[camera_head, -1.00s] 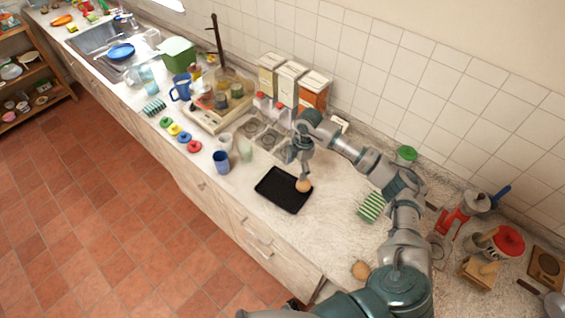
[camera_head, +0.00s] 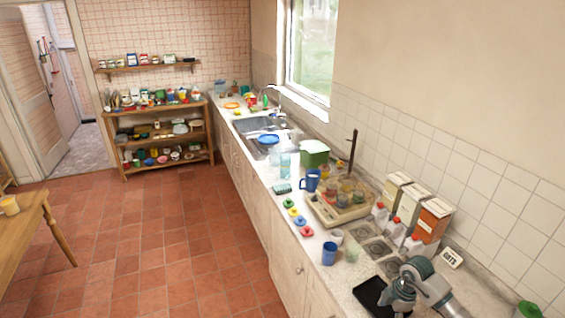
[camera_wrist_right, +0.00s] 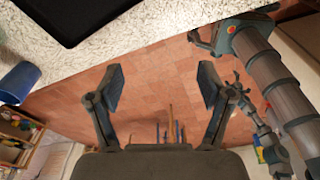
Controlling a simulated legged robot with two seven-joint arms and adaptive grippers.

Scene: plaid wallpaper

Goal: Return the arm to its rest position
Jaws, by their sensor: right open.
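My right arm (camera_head: 430,283) comes in at the bottom right of the head view, over the counter next to the black tray (camera_head: 368,292). In the right wrist view my right gripper (camera_wrist_right: 160,88) is open. Its two fingers are spread with nothing between them, and the red tiled floor shows beyond. A corner of the tray (camera_wrist_right: 78,12) shows at the top left there, apart from the fingers. Grey jointed links of mine (camera_wrist_right: 272,75) stand at the right of that view; whether their small clawed end is my left gripper is unclear. The head view shows no left arm.
Cartons (camera_head: 433,220) and red-capped bottles (camera_head: 396,232) stand behind. A scale-like tray (camera_head: 340,203) is farther along. The floor left of the counter is open.

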